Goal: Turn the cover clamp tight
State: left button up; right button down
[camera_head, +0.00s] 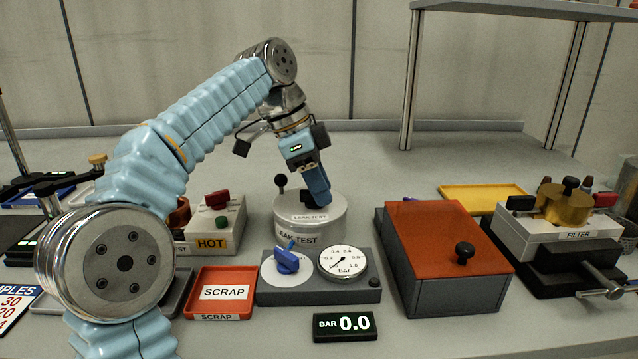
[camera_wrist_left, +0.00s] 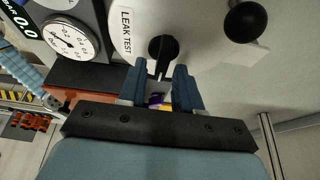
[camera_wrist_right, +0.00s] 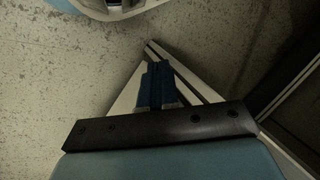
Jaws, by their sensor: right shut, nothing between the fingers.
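The round white leak test pot (camera_head: 336,222) stands mid-table, with a "LEAK TEST" label on its cover and side. In the left wrist view, a black clamp handle (camera_wrist_left: 162,48) stands on its white cover (camera_wrist_left: 185,22). My left gripper (camera_head: 320,198) points down over the cover. In its wrist view the left gripper (camera_wrist_left: 160,75) is open, its two blue fingers apart, with the handle at the gap between the tips. Whether they touch it is unclear. My right gripper (camera_wrist_right: 155,70) shows only in its own wrist view, shut and empty.
A black ball knob (camera_head: 281,181) rises at the pot's left edge. In front are a blue-knobbed gauge panel (camera_head: 330,277) and a "BAR 0.0" display (camera_head: 345,326). A red-topped box (camera_head: 436,240) and filter block (camera_head: 560,236) stand right; a scrap tray (camera_head: 221,306) left.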

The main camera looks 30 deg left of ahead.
aim_at(302, 190)
pick_arm(q)
jog(key=shift+v, duration=3.75)
